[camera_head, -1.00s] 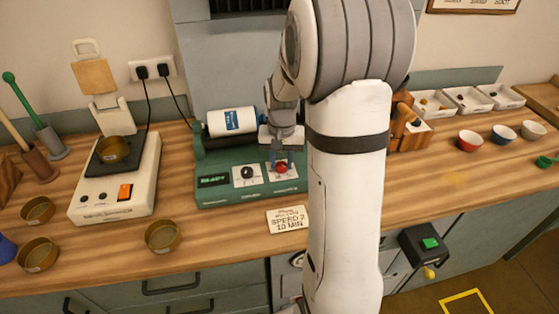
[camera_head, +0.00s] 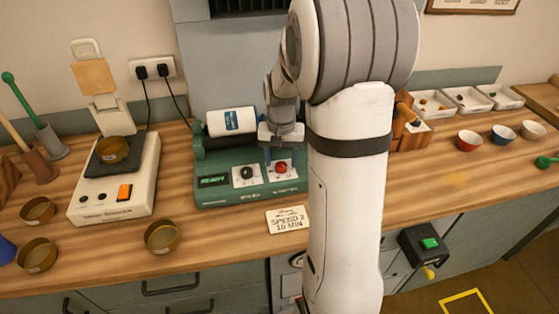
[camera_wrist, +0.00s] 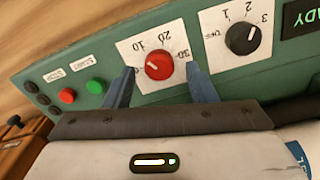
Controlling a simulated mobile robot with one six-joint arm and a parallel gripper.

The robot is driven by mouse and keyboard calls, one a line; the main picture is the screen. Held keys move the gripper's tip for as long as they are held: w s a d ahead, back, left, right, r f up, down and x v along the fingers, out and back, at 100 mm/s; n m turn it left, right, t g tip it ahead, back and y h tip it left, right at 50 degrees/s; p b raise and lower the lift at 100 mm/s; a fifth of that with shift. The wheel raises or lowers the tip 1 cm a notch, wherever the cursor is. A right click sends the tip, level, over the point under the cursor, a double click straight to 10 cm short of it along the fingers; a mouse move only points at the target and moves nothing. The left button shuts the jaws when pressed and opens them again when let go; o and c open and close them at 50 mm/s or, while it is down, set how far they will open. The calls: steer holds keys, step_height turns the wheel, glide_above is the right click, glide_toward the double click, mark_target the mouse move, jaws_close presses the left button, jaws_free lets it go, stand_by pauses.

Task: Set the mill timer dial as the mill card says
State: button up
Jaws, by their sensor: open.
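The green mill (camera_head: 215,195) stands on the bench with a white jar (camera_head: 231,121) on top. Its red timer dial (camera_head: 281,167) sits right of the black speed dial (camera_head: 246,173). In the wrist view the timer dial (camera_wrist: 158,66) has marks 10, 20 and 30; its white pointer points left and slightly up, just below the 10. The black dial (camera_wrist: 242,38) has marks 1 to 3. My gripper (camera_wrist: 160,68) is open, with one blue finger on each side of the timer dial and gaps showing. The mill card (camera_head: 287,219) reads SPEED 2, 10 MIN.
Red and green buttons (camera_wrist: 95,87) sit beside the timer dial. A scale (camera_head: 115,190) with a brass pan stands to the left, near several brass dishes (camera_head: 162,237). Bowls (camera_head: 468,140) and white trays stand to the right. The bench front by the card is mostly clear.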

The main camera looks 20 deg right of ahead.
mark_target(281, 165)
step_height(281, 165, up, 7)
steer(key=shift+f, duration=0.1)
stand_by(0.6)
